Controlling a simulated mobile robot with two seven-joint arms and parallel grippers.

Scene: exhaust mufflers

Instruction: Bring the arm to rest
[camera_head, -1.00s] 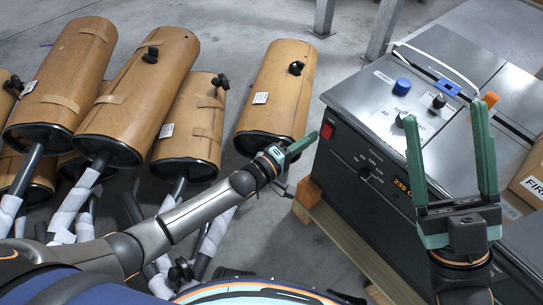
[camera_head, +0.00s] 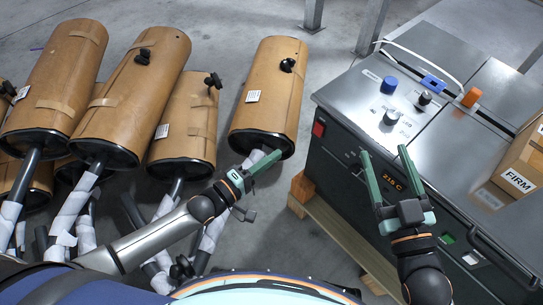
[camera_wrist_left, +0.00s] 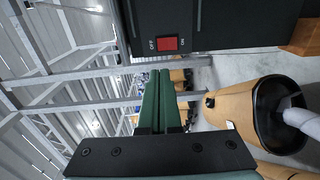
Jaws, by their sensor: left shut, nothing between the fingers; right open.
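My left gripper (camera_head: 270,163) is shut and empty in the head view, in front of the lower end of the rightmost wrapped muffler (camera_head: 268,90). I cannot tell whether it touches the muffler. Its green fingers (camera_wrist_left: 160,78) lie together in the left wrist view, with a muffler (camera_wrist_left: 232,108) to their right. My right gripper (camera_head: 383,152) is open and empty, its fingers pointing up the picture in front of the grey control box (camera_head: 345,150). No object is held by either gripper.
A cardboard box marked FIRM (camera_head: 518,180) sits at the right.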

